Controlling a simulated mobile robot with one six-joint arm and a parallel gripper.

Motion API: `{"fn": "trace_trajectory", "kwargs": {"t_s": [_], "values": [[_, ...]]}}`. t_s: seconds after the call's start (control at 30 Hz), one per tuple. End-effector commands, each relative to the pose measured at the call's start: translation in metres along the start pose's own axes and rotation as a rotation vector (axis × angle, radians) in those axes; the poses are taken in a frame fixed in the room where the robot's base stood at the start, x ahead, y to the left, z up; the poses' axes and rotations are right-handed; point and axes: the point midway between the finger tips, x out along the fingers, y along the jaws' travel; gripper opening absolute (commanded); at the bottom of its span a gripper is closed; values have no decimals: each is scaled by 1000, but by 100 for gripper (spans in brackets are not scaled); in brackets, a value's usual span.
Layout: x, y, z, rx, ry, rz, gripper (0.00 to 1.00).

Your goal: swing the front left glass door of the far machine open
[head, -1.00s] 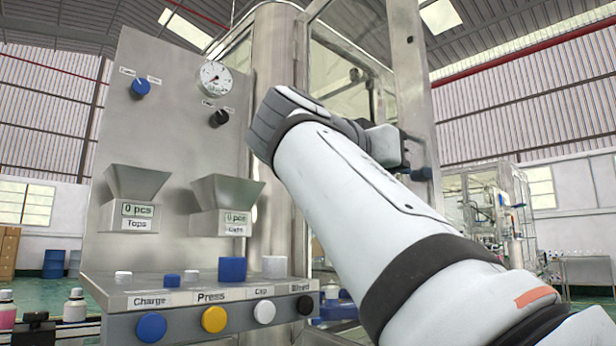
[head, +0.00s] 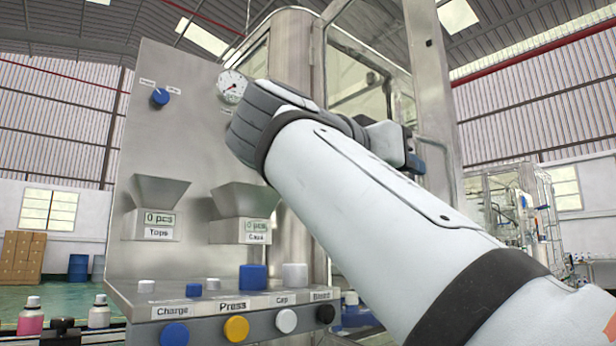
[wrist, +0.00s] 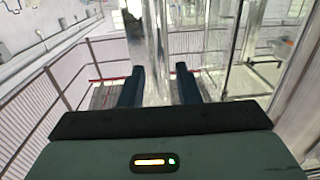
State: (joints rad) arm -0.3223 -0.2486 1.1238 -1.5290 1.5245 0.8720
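My gripper (head: 412,163) shows in the head view at the end of my arm, in front of a tall steel frame with clear panels (head: 358,85). In the wrist view its two dark fingers (wrist: 160,85) are apart, with a shiny steel column (wrist: 156,40) showing in the gap. I cannot tell whether the column lies between the fingers or beyond them. A glass-sided machine (head: 515,205) stands farther off at the right of the head view. Its doors are too small to tell apart. Clear panels (wrist: 255,50) show right of the fingers in the wrist view.
A steel control panel (head: 185,110) with a gauge, hoppers and coloured buttons stands close on the left. A steel post (head: 432,85) rises close to my gripper. Bottles (head: 98,312), a blue drum (head: 78,267) and boxes (head: 22,257) are at the left.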

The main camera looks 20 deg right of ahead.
Motion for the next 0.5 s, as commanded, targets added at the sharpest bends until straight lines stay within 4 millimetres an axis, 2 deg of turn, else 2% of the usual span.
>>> {"fn": "trace_trajectory", "kwargs": {"t_s": [0.2, 0.5], "values": [[-22, 0, -1, 1, 0, -4, 30], [-33, 2, 0, 2, 1, 1, 30]]}}
